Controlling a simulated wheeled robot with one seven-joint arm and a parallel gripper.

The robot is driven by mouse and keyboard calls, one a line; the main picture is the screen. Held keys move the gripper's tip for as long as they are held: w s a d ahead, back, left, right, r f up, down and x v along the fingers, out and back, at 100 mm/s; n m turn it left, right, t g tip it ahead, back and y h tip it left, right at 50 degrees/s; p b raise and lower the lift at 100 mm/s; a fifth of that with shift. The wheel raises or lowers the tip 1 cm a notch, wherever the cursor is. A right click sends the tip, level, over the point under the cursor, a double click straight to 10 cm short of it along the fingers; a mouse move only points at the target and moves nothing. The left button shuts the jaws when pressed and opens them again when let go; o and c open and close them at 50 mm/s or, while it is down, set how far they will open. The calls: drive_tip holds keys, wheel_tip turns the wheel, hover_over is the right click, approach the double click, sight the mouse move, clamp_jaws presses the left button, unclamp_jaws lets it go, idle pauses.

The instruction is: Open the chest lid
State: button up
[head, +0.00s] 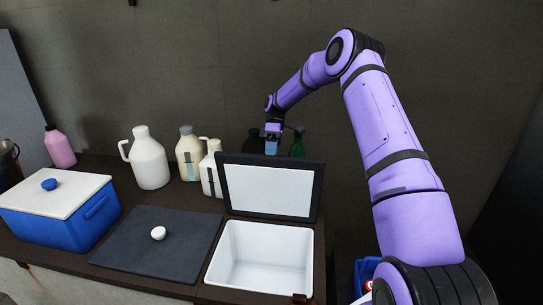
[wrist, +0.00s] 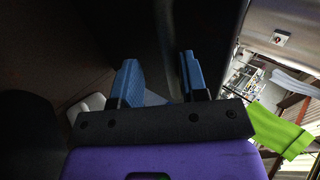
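The chest (head: 260,260) is set in the dark counter, and its white, empty inside shows. Its lid (head: 270,190), dark-framed with a white inner panel, stands raised at the chest's back edge, close to upright. My gripper (head: 272,147) is behind and above the lid's top edge, partly hidden by it. In the wrist view the two blue fingers of my gripper (wrist: 160,78) are apart with nothing between them. A dark surface lies just beyond the fingers; I cannot tell whether they touch it.
A dark panel with a white knob (head: 158,233) lies flat left of the chest. A blue cooler (head: 80,225) stands at the far left. Several jugs, including a white one (head: 149,160), line the wall behind. A green bottle (head: 298,145) is close to my gripper.

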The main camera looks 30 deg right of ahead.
drive_tip(key=v, duration=0.9)
drive_tip(key=shift+w+d+r, duration=0.15)
drive_tip(key=shift+w+r, duration=0.05)
drive_tip(key=shift+r, duration=0.05)
drive_tip(key=s+a+r+m+t+h, duration=0.25)
drive_tip(key=s+a+r, duration=0.35)
drive_tip(key=s+r, duration=0.45)
drive_tip(key=s+a+r+m+t+h, duration=0.25)
drive_tip(key=s+a+r, duration=0.25)
drive_tip(key=s+r, duration=0.55)
drive_tip(key=s+a+m+t, duration=0.2)
drive_tip(key=s+m+t, duration=0.3)
drive_tip(key=s, duration=2.2)
drive_tip(key=shift+f+m+t, duration=0.35)
drive_tip(key=shift+m+t, duration=0.05)
drive_tip(key=shift+t, duration=0.8)
